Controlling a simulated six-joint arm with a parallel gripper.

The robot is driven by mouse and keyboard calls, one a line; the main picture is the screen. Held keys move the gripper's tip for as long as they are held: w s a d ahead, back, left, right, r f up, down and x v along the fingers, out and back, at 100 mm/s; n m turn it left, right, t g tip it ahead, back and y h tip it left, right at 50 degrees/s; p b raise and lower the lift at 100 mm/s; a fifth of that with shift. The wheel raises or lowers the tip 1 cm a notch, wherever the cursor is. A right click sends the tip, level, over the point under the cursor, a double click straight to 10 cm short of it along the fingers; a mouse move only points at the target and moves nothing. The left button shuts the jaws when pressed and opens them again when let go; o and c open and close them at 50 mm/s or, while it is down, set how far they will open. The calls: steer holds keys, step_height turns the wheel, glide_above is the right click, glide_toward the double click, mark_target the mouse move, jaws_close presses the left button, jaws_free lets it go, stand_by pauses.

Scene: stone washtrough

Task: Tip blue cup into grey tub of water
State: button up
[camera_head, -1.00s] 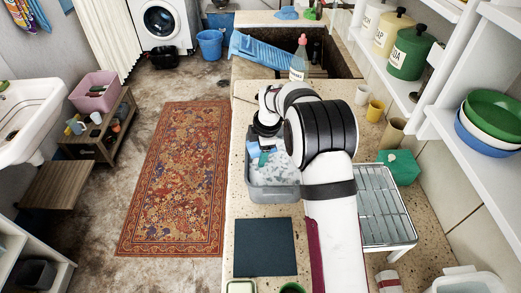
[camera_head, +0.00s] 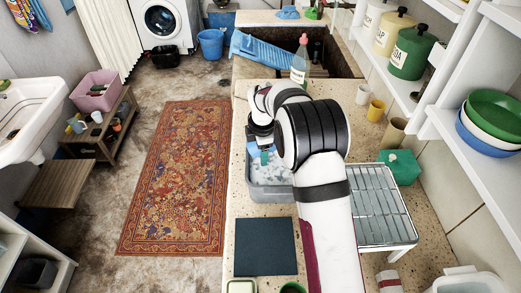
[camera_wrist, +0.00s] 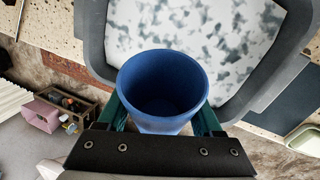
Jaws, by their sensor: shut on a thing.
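The blue cup (camera_wrist: 161,82) is held between the green fingers of my gripper (camera_wrist: 160,118) in the wrist view. Its open mouth faces the camera and I see no contents inside. In the head view my gripper (camera_head: 262,150) is over the far left part of the grey tub (camera_head: 272,195), and my arm hides most of the cup. The tub also shows behind the cup in the wrist view (camera_wrist: 94,38), with mottled pale water (camera_wrist: 190,28) in it. I cannot tell exactly how far the cup is tilted.
A dark mat (camera_head: 265,247) lies in front of the tub, and a metal rack (camera_head: 380,205) stands to its right. A clear bottle with a pink cap (camera_head: 299,65) stands beyond the arm, near the sunken trough with a blue washboard (camera_head: 262,50). Yellow cup (camera_head: 376,109) at right.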

steer(key=h, duration=0.2)
steer(key=shift+d+r+t+h, duration=0.1)
steer(key=shift+r+t+h, duration=0.1)
steer(key=shift+t+h, duration=0.1)
steer(key=h, duration=0.3)
steer(key=shift+d+r+n+t+h, duration=0.1)
steer(key=shift+r+n+t+h, duration=0.2)
steer(key=shift+n+h, duration=0.1)
steer(key=h, duration=0.3)
steer(key=t+h, duration=0.1)
steer(key=h, duration=0.1)
steer(key=shift+d+r+n, duration=0.3)
steer(key=shift+d, duration=0.05)
steer(key=shift+w+d+r+t+h, duration=0.15)
steer(key=shift+t+h, duration=0.25)
steer(key=shift+h, duration=0.2)
